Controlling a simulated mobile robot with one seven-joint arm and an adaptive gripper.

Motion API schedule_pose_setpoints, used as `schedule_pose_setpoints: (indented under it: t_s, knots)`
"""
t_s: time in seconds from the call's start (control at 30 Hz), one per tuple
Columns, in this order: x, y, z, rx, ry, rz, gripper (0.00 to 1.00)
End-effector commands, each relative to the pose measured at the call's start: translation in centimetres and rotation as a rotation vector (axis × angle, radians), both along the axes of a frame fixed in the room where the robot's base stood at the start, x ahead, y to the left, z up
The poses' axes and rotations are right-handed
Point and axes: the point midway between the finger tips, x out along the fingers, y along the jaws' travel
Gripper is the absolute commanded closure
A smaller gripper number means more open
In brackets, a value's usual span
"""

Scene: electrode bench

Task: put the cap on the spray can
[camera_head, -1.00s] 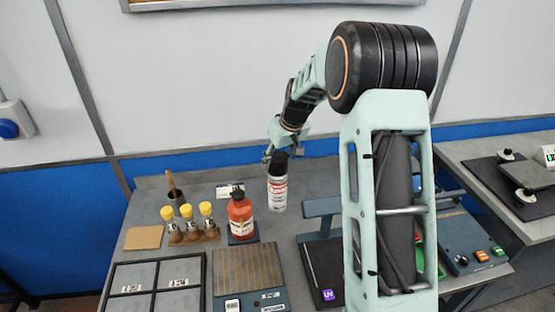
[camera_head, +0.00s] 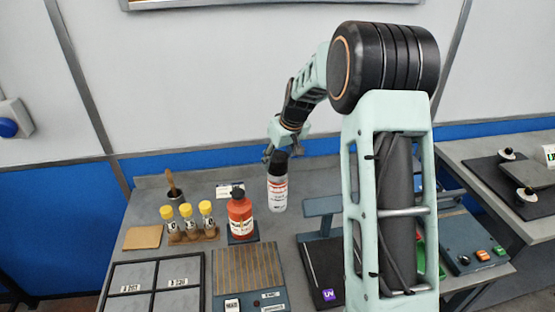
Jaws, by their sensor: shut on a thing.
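The spray can (camera_head: 277,194) is white with a red and dark label, and it looks upright near the back middle of the bench. The black cap (camera_head: 279,163) is at the top of the can, directly below my gripper (camera_head: 277,153). My gripper is shut on the cap, its fingers partly hiding it. The cap meets the can's top in this view; whether it is fully seated cannot be told. The can's nozzle is hidden.
A red bottle (camera_head: 240,215) stands close left of the can. Left of it are yellow-capped vials (camera_head: 188,224) in a rack and a brush in a pot (camera_head: 175,192). A slatted plate (camera_head: 247,272) lies in front. A blue-grey raised bar (camera_head: 321,206) is close right.

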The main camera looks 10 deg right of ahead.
Motion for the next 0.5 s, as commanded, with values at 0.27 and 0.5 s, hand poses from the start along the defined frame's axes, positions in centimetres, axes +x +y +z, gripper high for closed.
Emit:
schedule_pose_setpoints:
  t_s: [0.27, 0.5]
  knots:
    - [0.01, -0.01, 0.04, 0.0, 0.0, 0.0, 0.53]
    - [0.0, -0.01, 0.03, 0.0, 0.0, 0.0, 0.34]
